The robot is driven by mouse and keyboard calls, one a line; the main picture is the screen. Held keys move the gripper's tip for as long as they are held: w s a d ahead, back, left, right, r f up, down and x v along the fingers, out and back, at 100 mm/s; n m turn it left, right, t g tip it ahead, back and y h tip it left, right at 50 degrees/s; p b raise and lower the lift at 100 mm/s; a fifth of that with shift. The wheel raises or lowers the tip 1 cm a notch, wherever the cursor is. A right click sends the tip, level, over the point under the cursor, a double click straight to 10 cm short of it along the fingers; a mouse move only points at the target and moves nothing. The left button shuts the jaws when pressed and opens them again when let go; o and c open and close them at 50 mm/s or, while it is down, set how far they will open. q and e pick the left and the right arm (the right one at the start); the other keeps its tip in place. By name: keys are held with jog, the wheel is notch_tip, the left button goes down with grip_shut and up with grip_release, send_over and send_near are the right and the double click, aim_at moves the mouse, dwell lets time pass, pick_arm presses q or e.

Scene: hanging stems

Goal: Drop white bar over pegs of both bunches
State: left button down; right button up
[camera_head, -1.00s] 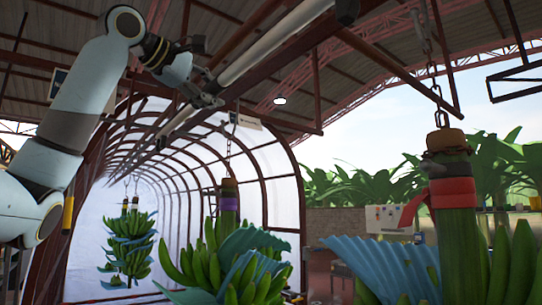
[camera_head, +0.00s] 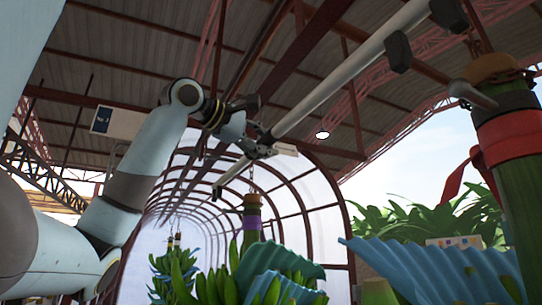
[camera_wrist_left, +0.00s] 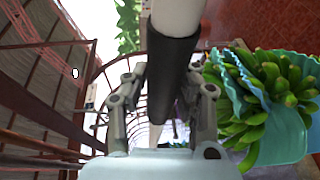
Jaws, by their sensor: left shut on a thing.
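The white bar (camera_head: 340,82) runs slanting across the head view, its near end high at the right and its far end low at the left. Dark blocks sit at its near end. My left gripper (camera_head: 262,146) is shut around a black sleeve (camera_wrist_left: 170,75) on the bar. The near bunch's green stem (camera_head: 531,190) stands at the right with a red band and a grey peg (camera_head: 472,95). The farther bunch (camera_head: 252,222) has a purple band and is below the bar's far part; its peg cannot be made out. My right gripper is out of view.
Blue wavy sheets (camera_head: 440,265) stick out from the near bunch. A smaller bunch (camera_head: 175,272) hangs farther back at the left. A white arched tunnel (camera_head: 335,225) stands behind. Roof beams run overhead.

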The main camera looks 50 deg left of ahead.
pick_arm(q)
jog(key=shift+w, duration=0.25)
jog(key=shift+w+d+r+p, duration=0.1)
jog(key=shift+w+d+p, duration=0.15)
jog(key=shift+p, duration=0.3)
jog(key=w+d+f, duration=0.1)
jog(key=w+f, duration=0.4)
jog(key=shift+w+d+f+b, duration=0.15)
jog(key=shift+w+d+b, duration=0.05)
jog(key=shift+b, duration=0.1)
jog(key=shift+f, duration=0.15)
dwell(0.4)
jog(key=shift+f+b, duration=0.65)
jog(key=shift+b, duration=0.15)
